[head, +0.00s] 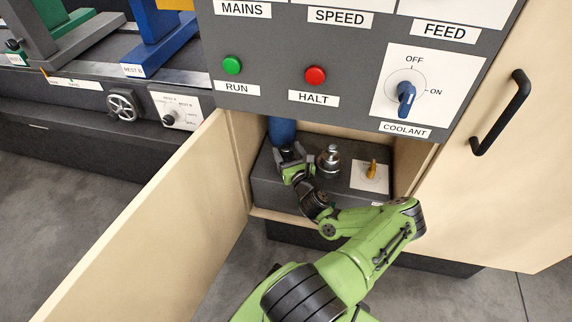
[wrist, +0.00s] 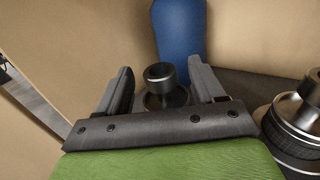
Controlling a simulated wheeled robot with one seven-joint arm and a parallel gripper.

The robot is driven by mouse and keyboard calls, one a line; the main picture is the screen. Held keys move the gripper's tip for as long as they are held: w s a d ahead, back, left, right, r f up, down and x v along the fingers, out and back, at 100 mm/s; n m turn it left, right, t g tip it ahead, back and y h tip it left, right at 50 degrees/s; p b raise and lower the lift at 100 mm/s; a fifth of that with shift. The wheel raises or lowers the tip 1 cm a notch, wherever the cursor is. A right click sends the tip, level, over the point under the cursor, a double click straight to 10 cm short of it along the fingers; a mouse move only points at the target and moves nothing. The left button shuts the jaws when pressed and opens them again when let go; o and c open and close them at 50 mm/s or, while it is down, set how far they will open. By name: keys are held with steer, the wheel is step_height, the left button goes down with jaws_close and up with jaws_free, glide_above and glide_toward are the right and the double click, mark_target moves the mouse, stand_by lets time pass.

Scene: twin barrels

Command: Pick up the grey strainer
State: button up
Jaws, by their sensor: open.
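Two grey metal round pieces with knobs stand on the dark block in the open cabinet. One knobbed piece (wrist: 160,74) shows between my fingers in the wrist view, with a wider round base partly hidden by my gripper. The other, a ribbed dark barrel with a shiny knob (wrist: 296,128), is at the right edge there; it also shows in the head view (head: 329,160), right of my gripper. I cannot tell which is the grey strainer. My gripper (head: 291,153) is open; its fingers (wrist: 162,84) stand either side of the first knob, with gaps showing.
A blue cylinder (head: 282,130) stands behind my gripper, also in the wrist view (wrist: 179,42). The open cabinet door (head: 140,230) is at left; the control panel (head: 350,60) overhangs above.

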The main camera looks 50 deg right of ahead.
steer(key=shift+x, duration=1.05)
jaws_close()
steer(key=shift+s+r, duration=0.1)
